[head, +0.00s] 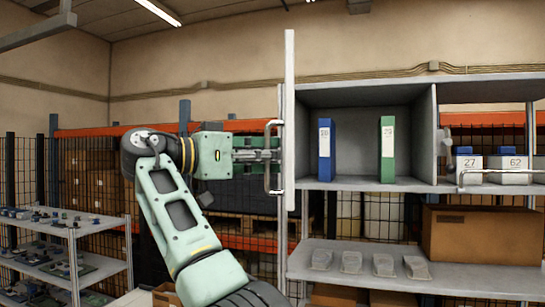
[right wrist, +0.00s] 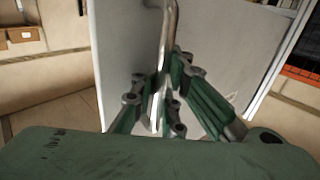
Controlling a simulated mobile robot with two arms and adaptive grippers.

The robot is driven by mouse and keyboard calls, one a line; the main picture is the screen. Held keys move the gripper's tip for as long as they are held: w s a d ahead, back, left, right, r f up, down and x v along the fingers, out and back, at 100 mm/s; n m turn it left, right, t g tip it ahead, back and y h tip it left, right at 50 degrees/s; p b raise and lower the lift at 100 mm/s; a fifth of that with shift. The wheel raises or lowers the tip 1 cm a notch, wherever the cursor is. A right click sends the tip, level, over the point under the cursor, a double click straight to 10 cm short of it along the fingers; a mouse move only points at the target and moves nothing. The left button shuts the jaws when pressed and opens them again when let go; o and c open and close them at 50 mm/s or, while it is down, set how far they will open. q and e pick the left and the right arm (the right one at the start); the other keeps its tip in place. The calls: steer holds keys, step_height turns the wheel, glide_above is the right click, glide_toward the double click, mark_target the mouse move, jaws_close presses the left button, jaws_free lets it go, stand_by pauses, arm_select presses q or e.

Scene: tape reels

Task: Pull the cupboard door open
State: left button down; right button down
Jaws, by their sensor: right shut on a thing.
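The cupboard (head: 352,96) is a grey box on the shelf unit, with its front open to view. Its pale door (head: 289,110) stands swung out at the left side and shows nearly edge-on in the head view. A metal bar handle (head: 267,172) sticks out from the door's left-facing side. My right gripper (head: 270,155) comes in from the left and is shut on the handle. In the right wrist view the fingers (right wrist: 157,103) close around the handle bar (right wrist: 169,40), in front of the door panel (right wrist: 215,60). My left gripper is not in view.
A blue binder (head: 326,150) and a green binder (head: 387,150) stand inside the cupboard. Numbered boxes (head: 505,170) sit to its right. Below are a shelf (head: 460,283) with several grey items and a cardboard box (head: 482,234). A rack (head: 115,228) stands at left.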

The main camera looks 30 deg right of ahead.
steer(key=shift+f, duration=0.25)
steer(key=c, duration=2.3)
jaws_free()
steer(key=shift+o, duration=1)
steer(key=shift+s+a+r, duration=0.2)
steer(key=shift+r, duration=0.05)
steer(key=shift+w+d, duration=0.1)
steer(key=shift+d, duration=0.15)
